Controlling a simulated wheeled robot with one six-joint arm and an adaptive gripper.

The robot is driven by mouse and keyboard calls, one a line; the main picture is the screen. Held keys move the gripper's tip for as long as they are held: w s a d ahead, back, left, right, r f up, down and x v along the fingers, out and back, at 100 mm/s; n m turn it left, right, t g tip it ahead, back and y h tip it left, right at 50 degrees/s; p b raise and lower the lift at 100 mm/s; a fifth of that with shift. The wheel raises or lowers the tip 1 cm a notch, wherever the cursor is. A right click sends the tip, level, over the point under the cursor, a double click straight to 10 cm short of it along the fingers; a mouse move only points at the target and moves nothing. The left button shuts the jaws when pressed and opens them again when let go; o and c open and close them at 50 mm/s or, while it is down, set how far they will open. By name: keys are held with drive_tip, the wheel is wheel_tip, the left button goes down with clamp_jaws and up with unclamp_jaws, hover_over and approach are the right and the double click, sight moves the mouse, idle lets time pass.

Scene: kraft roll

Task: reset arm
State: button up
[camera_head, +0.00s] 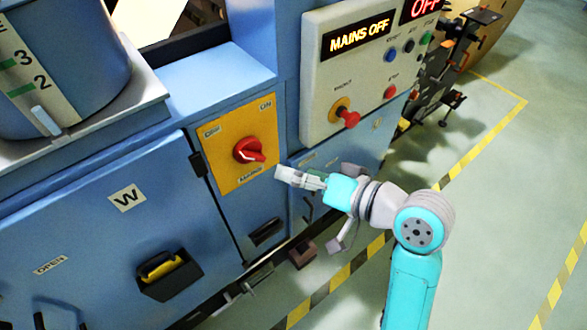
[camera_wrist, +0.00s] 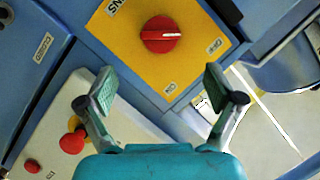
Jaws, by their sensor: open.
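My gripper (camera_head: 300,178) is at the end of my teal and grey arm, just right of the yellow mains panel. In the wrist view my gripper (camera_wrist: 165,92) is open, its two fingers wide apart with nothing between them. The red rotary switch (camera_head: 249,150) sits on the yellow plate (camera_head: 226,172); the switch also shows in the wrist view (camera_wrist: 160,35), beyond the fingertips. The gripper appears apart from the switch.
A grey control box (camera_head: 325,85) carries a lit "MAINS OFF" display (camera_head: 358,36), a red knob (camera_head: 347,117) and small buttons. Blue cabinet doors (camera_head: 95,225) stand left. Green floor with yellow-black striped lines (camera_head: 340,285) is open at right.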

idle(0.4)
drive_tip(key=s+d+f+m+t+h, duration=0.2)
drive_tip(key=s+d+f+m+h, duration=0.25)
drive_tip(key=f, duration=0.45)
drive_tip(key=s+d+f+m+t+h, duration=0.15)
drive_tip(key=s+d+f+h, duration=0.25)
drive_tip(key=s+d+f, duration=0.4)
drive_tip(key=s+d+n+t+h, duration=0.1)
drive_tip(key=s+n, duration=0.4)
drive_tip(key=s, duration=1.5)
drive_tip(key=shift+d+r+t+h, duration=0.15)
drive_tip(key=shift+d+t+h, duration=0.2)
drive_tip(key=shift+d+h, duration=0.45)
drive_tip(key=shift+a, duration=0.15)
